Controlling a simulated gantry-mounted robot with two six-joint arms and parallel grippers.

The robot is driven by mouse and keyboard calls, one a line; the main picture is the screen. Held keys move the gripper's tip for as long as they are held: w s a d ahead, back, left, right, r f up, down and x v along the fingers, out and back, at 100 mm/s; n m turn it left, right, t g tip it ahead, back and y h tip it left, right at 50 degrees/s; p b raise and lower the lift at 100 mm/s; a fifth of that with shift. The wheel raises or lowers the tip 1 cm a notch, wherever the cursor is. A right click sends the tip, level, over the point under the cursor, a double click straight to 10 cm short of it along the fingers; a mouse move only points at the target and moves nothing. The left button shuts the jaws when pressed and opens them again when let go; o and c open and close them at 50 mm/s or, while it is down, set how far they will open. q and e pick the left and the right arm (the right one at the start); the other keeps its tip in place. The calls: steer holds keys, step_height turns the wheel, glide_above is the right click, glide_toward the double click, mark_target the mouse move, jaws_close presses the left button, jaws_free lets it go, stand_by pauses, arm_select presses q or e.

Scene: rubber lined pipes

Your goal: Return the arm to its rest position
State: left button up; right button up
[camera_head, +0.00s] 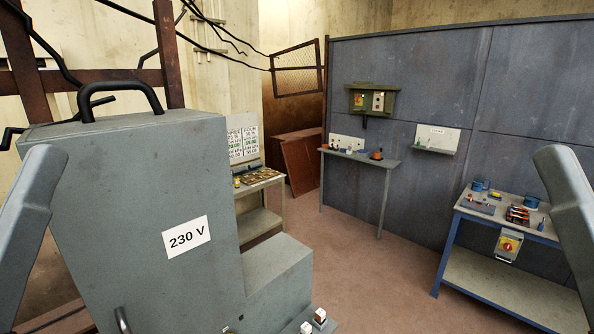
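A grey arm link of mine (32,215) shows at the left edge, and another (570,210) at the right edge. Both slant down and out of the picture. Neither gripper is in view, so I cannot see what they hold or whether they are open. Nothing visible touches either link.
A large grey cabinet (130,180) marked 230 V, with a black handle (125,92), stands close at left. A blue workbench (510,285) with tools stands at right. The middle floor (370,270) is clear.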

arm_select(q)
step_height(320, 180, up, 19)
steer(key=p, duration=1.5)
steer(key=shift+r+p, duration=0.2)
steer(key=shift+p, duration=0.1)
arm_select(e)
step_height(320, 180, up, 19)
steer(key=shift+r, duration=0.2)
